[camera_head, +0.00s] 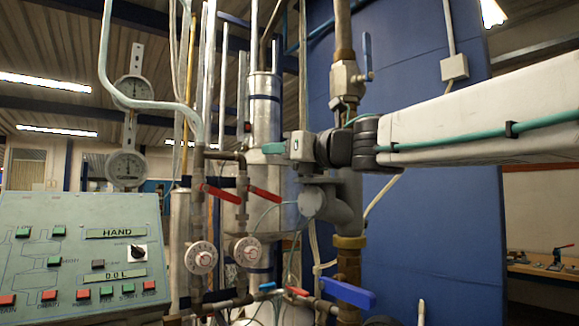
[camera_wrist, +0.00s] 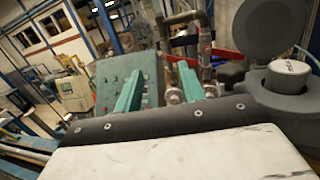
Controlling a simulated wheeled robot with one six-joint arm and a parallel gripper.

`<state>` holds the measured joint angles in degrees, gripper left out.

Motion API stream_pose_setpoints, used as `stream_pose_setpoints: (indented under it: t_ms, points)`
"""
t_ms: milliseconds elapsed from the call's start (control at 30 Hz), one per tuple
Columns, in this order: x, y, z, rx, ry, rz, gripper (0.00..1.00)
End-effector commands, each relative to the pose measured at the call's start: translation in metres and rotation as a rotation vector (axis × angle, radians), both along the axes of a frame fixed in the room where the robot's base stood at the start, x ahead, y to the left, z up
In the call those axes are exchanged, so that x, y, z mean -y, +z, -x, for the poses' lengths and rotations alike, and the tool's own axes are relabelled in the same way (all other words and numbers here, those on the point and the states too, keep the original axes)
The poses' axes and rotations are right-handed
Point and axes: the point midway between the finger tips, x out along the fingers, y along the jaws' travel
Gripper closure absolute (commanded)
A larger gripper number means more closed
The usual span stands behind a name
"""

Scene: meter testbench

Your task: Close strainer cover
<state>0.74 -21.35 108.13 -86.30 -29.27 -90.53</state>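The grey strainer (camera_wrist: 283,102) is at the right of the wrist view, with a white round-topped piece (camera_wrist: 289,66) in its mouth. A dark grey round cover (camera_wrist: 272,27) stands raised behind the mouth, so the strainer looks open. In the head view the grey strainer body (camera_head: 345,200) sits on the vertical pipe below my arm, and I cannot clearly tell the cover there. My gripper (camera_head: 274,148) is above and left of the strainer. Its two teal fingers (camera_wrist: 159,72) are apart with nothing between them, left of the strainer in the wrist view.
Red-handled valves (camera_head: 222,196) and round dials (camera_head: 201,257) stand left of the strainer. A blue valve handle (camera_head: 347,293) is below it. A green control panel (camera_head: 75,250) fills the lower left. A blue wall (camera_head: 430,240) stands behind the pipes.

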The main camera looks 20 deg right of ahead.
Motion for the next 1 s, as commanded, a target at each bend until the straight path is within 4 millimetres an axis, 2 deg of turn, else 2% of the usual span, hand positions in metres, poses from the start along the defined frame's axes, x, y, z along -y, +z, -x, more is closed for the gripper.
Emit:
stream_pose_setpoints:
  t_ms: [33, 133, 300, 433, 633, 1000]
  points:
    - [-0.009, 0.002, -0.001, 0.007, -0.042, -0.011, 0.6]
    - [-0.005, 0.002, -0.005, 0.003, -0.175, -0.021, 0.6]
    - [0.028, -0.009, -0.011, -0.04, -0.401, -0.007, 0.6]
    - [0.052, -0.017, -0.013, -0.069, -0.514, 0.013, 0.6]
    - [0.06, -0.02, -0.025, -0.077, -0.555, 0.04, 0.6]
    - [0.063, -0.019, -0.08, -0.076, -0.553, 0.037, 0.6]
